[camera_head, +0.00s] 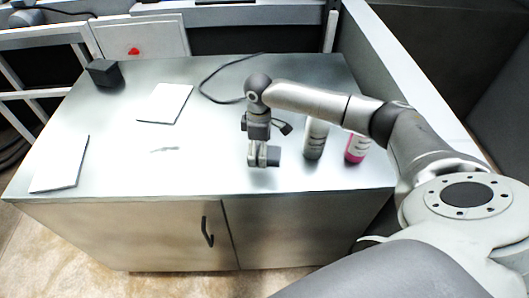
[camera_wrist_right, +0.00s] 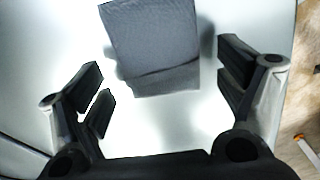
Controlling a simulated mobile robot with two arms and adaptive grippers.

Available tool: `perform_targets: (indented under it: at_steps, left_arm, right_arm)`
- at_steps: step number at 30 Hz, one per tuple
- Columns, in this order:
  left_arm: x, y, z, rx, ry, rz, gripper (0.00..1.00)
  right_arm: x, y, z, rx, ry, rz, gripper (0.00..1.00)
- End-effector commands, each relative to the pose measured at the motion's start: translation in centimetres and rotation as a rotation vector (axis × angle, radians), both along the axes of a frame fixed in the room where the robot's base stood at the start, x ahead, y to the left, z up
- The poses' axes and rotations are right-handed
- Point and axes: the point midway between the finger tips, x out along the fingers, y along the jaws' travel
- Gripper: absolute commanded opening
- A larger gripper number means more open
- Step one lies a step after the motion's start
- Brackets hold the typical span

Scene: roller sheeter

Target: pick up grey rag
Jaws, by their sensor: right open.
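The grey rag (camera_wrist_right: 152,38) looks like a folded dark grey block of cloth on the shiny metal worktop in the right wrist view. Its near folded edge lies between my right gripper's fingers, and the rest extends beyond them to the top of the picture. My right gripper (camera_wrist_right: 163,84) is open, with a gap on both sides of the rag. In the head view my right gripper (camera_head: 260,156) points down near the worktop's front edge, and a bit of the grey rag (camera_head: 274,156) shows beside it, mostly hidden. My left gripper is not in view.
A grey-white bottle (camera_head: 316,139) and a pink bottle (camera_head: 356,148) stand right of the gripper, under my arm. Two white sheets (camera_head: 165,103) (camera_head: 62,165) lie to the left, with a black box (camera_head: 104,73) behind. A black cable (camera_head: 207,82) curves across the back.

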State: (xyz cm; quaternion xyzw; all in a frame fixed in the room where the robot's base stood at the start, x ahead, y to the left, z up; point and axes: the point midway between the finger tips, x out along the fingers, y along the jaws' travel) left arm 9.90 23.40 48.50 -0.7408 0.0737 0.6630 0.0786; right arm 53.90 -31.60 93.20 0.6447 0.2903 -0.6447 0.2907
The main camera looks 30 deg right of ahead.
Motion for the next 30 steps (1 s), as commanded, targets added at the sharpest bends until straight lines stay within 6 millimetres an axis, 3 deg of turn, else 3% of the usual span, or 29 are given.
perform_targets:
  at_steps: [2, 13, 23, 30]
  left_arm:
    - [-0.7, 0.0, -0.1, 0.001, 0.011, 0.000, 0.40]
    - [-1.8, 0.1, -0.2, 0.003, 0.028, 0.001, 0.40]
    - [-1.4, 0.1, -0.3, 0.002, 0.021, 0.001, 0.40]
    - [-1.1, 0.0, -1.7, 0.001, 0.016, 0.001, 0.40]
  right_arm:
    - [0.0, 0.0, 0.0, 0.000, 0.000, 0.000, 0.89]
    - [0.0, 0.0, 0.0, 0.001, 0.001, 0.000, 0.44]
    - [0.0, 0.0, 0.2, 0.001, -0.001, 0.000, 0.44]
    - [0.1, 0.1, 2.6, 0.002, -0.005, 0.000, 0.44]
